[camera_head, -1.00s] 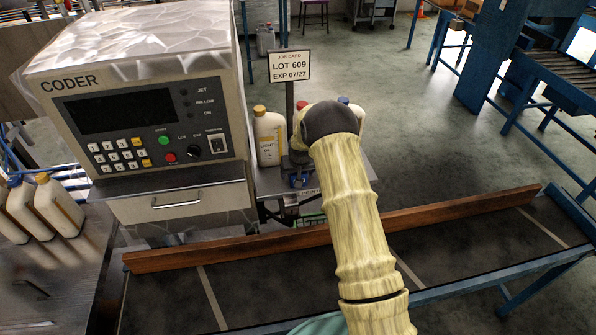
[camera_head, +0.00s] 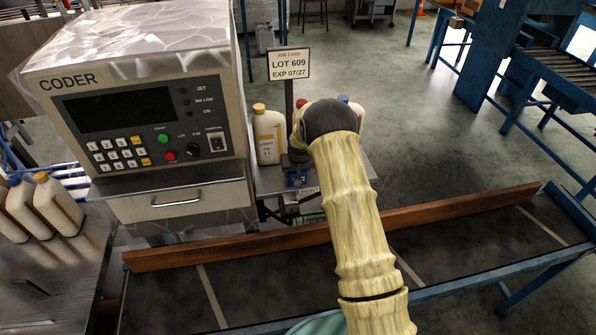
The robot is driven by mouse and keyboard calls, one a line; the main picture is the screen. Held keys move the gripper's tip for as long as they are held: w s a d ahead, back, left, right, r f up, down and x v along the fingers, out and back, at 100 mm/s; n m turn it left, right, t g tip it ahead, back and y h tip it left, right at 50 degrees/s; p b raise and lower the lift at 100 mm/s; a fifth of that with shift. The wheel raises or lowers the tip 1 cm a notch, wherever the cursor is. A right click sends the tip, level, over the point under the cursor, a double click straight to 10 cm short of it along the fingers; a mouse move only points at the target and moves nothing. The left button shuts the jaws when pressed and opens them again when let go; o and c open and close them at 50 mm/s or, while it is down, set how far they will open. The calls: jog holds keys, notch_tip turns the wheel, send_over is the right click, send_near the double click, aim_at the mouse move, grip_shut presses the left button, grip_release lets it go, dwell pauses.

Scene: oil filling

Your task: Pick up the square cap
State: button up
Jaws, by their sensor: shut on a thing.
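My gripper (camera_head: 297,178) shows small and partly hidden below my dark wrist, over the small bench behind the conveyor. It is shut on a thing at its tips. I take this to be the square cap, but its shape and colour cannot be made out at this size. My arm covers much of the bench.
A white bottle with a yellow cap (camera_head: 269,136) stands left of my wrist. Bottles with red and blue caps are mostly hidden behind it. The coder machine (camera_head: 150,110) stands left, the job card (camera_head: 289,64) behind. A wooden rail (camera_head: 230,248) edges the conveyor in front.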

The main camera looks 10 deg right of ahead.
jog(key=shift+r, duration=0.15)
notch_tip(320, 180, up, 10)
jog(key=b, duration=0.3)
dwell(0.8)
